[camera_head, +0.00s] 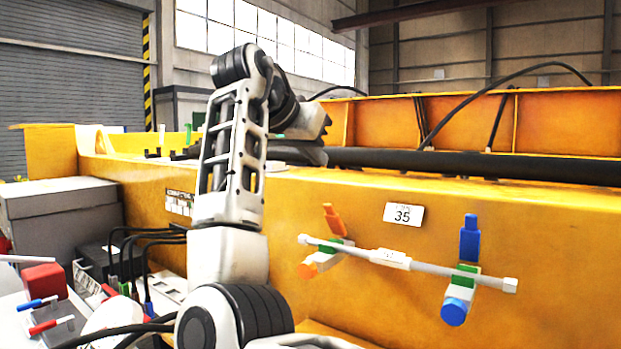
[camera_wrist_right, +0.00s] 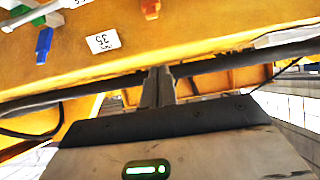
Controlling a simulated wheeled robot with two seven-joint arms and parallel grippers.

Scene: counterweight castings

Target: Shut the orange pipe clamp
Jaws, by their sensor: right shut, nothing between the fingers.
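The orange pipe clamp (camera_head: 333,220) is on the left part of a thin white pipe (camera_head: 440,268) along the yellow beam's face. Its orange handle points up and leans slightly left, over a green body, with a round orange knob below. In the right wrist view, only a bit of orange (camera_wrist_right: 150,8) shows at the top edge. My right gripper (camera_wrist_right: 158,88) is shut and empty, its dark fingers together, apart from the clamp. My left gripper is not visible.
A similar blue clamp (camera_head: 470,238) is on the pipe's right part. A label marked 35 (camera_head: 403,214) is on the yellow beam (camera_head: 560,250). A thick black pipe (camera_head: 480,163) runs behind. Boxes, cables and a red block (camera_head: 44,281) crowd the lower left.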

